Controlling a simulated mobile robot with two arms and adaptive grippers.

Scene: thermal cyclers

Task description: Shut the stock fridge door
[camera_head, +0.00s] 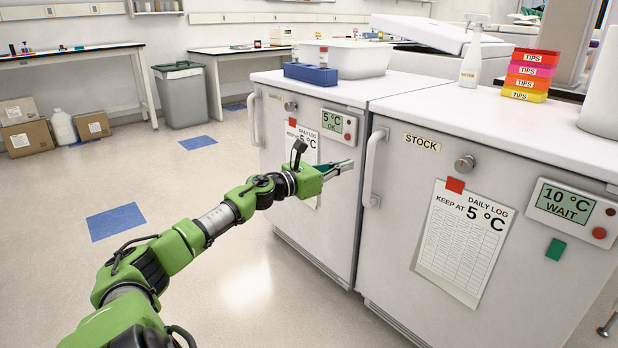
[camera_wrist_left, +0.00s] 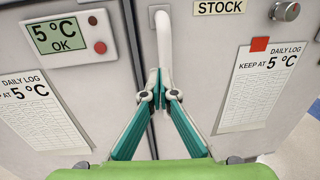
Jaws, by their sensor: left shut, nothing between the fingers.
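The stock fridge (camera_head: 405,250) is the right of two white fridges. Its door carries a STOCK label (camera_head: 422,143), a white vertical handle (camera_head: 371,168) at its left edge and a log sheet (camera_head: 464,243). Its display (camera_head: 565,207) reads 10 °C WAIT. The door looks almost flush; I cannot tell whether it is fully shut. My left gripper (camera_head: 350,164) is shut and empty, just left of the handle. In the left wrist view its fingertips (camera_wrist_left: 161,88) overlap the lower part of the handle (camera_wrist_left: 164,45); contact is unclear. My right gripper is out of view.
The left fridge (camera_head: 335,235) stands close beside, its display (camera_head: 338,124) reading 5 °C OK. On top are a blue rack (camera_head: 311,74), a white tub (camera_head: 350,60), a spray bottle (camera_head: 471,62) and tip boxes (camera_head: 530,75). The floor (camera_head: 250,270) in front is clear.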

